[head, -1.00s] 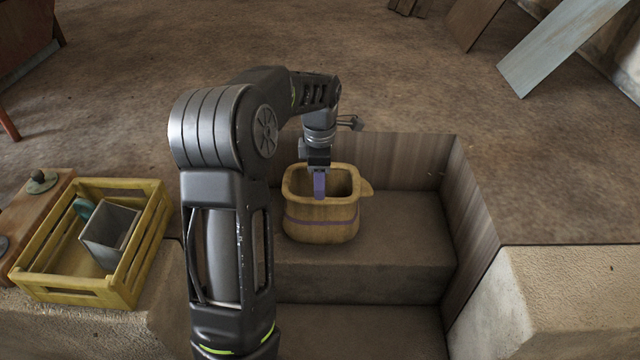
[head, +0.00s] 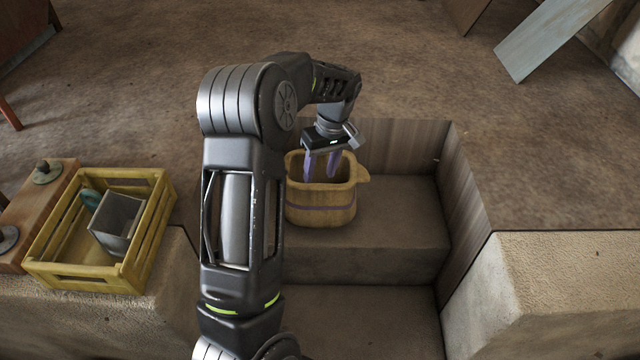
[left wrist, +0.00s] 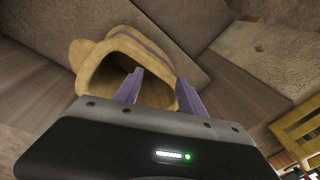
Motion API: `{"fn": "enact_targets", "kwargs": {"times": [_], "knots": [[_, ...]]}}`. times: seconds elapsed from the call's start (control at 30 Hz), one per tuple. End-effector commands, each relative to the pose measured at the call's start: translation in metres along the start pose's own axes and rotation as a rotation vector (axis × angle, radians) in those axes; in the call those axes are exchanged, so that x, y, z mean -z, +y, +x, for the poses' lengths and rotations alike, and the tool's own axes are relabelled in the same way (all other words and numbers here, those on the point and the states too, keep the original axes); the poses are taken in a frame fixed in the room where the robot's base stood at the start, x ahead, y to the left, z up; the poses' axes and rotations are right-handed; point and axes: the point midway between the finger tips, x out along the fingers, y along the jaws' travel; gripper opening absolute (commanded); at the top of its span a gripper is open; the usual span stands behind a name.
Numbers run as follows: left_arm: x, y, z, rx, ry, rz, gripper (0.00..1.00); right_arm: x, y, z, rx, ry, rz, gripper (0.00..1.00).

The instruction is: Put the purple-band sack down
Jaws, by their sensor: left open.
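The purple-band sack (head: 322,209) is a tan, open-topped bag with a purple stripe around it. It stands upright on the upper step (head: 400,235) of the recess. My left gripper (head: 322,170) is open, with its purple fingers at the sack's mouth. In the left wrist view the sack (left wrist: 100,62) lies beyond the two spread fingers (left wrist: 158,88), and nothing shows held between them. Whether a finger still touches the sack's rim, I cannot tell. My right gripper is in neither view.
A yellow crate (head: 85,277) with a grey box (head: 116,222) inside stands on the left ledge. A wooden block (head: 30,215) is beside it. Wooden walls (head: 462,190) bound the recess; a pale block (head: 560,290) is at right. The step right of the sack is clear.

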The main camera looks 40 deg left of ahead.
Motion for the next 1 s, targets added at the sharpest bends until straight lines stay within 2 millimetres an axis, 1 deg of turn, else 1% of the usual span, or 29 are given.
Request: {"fn": "enact_targets", "kwargs": {"times": [0.03,0.1,0.3,0.5,0.6,0.7,0.8,1.0], "knots": [[-0.001,0.0,-0.005,0.025,0.003,0.161,0.47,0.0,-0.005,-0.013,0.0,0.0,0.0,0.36],[-0.001,0.001,-0.004,0.056,0.006,0.396,0.47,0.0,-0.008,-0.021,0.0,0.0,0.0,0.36],[-0.002,0.006,-0.002,0.136,-0.014,1.025,0.47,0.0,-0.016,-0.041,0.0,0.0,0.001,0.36],[-0.004,0.012,0.002,0.199,-0.067,1.6,0.47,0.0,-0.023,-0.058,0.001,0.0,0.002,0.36],[-0.005,0.015,0.005,0.221,-0.096,1.819,0.47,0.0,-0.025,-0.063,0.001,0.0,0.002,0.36],[-0.006,0.016,0.007,0.233,-0.118,1.966,0.47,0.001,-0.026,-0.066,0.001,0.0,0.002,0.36],[-0.006,0.017,0.008,0.239,-0.128,2.037,0.47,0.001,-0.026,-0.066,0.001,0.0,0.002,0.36],[-0.006,0.018,0.009,0.24,-0.13,2.051,0.47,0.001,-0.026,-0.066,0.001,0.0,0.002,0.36]]}}
